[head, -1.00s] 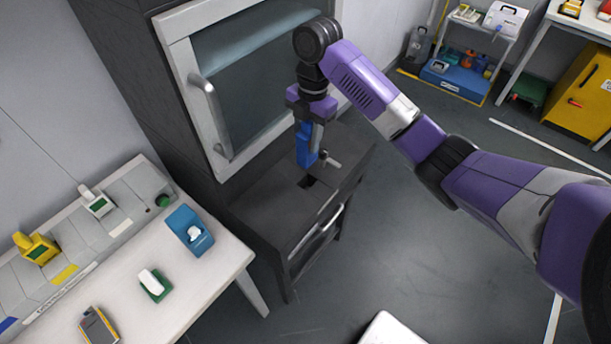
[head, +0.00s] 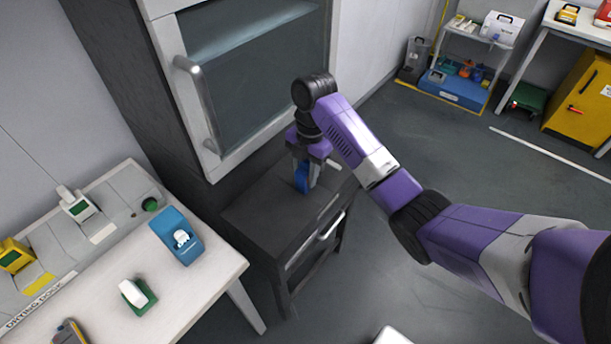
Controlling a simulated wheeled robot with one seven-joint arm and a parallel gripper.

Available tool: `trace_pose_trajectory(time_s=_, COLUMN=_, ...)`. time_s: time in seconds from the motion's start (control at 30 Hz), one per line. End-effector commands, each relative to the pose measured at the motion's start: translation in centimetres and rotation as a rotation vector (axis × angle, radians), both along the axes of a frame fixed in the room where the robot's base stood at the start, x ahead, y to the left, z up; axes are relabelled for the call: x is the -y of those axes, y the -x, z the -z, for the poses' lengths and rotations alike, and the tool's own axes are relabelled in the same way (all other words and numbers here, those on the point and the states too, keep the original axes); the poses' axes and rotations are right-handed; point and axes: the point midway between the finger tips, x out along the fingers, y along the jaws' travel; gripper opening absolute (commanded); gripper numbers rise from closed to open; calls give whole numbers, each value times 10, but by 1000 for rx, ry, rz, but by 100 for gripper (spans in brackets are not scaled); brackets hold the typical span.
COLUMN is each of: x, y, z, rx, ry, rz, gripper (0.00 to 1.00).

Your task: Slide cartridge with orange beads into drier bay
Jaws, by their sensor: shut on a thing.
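My gripper (head: 307,172) is shut on a blue cartridge (head: 301,178) and points down over the dark cabinet (head: 262,214). Only a short part of the blue body shows, upright, between the gripper and the cabinet top. Its lower end meets the top where the dark bay opening was seen; the opening itself is now hidden. I cannot tell how deep the cartridge sits. No orange beads can be made out at this size.
A tall dark cabinet with a glass door and grey handle (head: 196,100) stands right behind. The white bench (head: 205,290) at the left holds a blue holder (head: 176,236) and a green-based white item (head: 137,294).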

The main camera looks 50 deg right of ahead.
Motion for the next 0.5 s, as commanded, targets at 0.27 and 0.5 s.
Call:
trace_pose_trajectory(time_s=0.27, x=0, y=0, z=1, rx=1, ry=0, rz=0, gripper=0)
trace_pose_trajectory(time_s=0.5, x=0, y=0, z=7, rx=1, ry=0, rz=0, gripper=0)
